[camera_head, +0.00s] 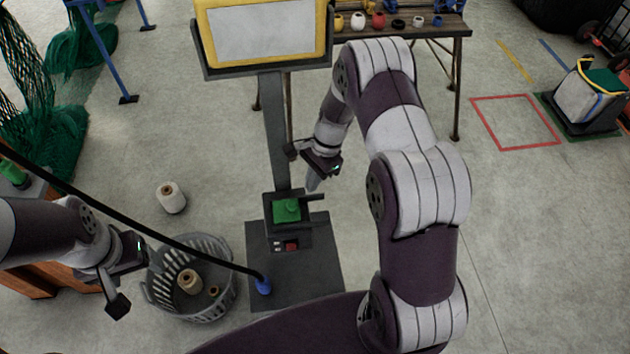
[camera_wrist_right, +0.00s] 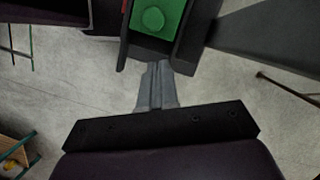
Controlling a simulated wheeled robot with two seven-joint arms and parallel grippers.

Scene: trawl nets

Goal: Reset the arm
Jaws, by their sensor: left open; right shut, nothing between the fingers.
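My right arm reaches in from the lower right and bends back over the scene. My right gripper (camera_head: 313,184) is shut and empty, just above and behind a dark control box with a green button (camera_head: 287,210). In the right wrist view its closed fingers (camera_wrist_right: 157,72) point toward the green button (camera_wrist_right: 153,18); I cannot tell whether they touch the box. My left gripper (camera_head: 130,280) is open and empty at the lower left, beside the grey basket (camera_head: 205,310).
A post holds a yellow-framed panel (camera_head: 265,33) above the box and its dark base plate (camera_head: 325,270). The basket holds spools. A white spool (camera_head: 171,197) stands on the floor. A bench (camera_head: 440,25) is behind. Floor at right is clear up to a red square (camera_head: 515,122).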

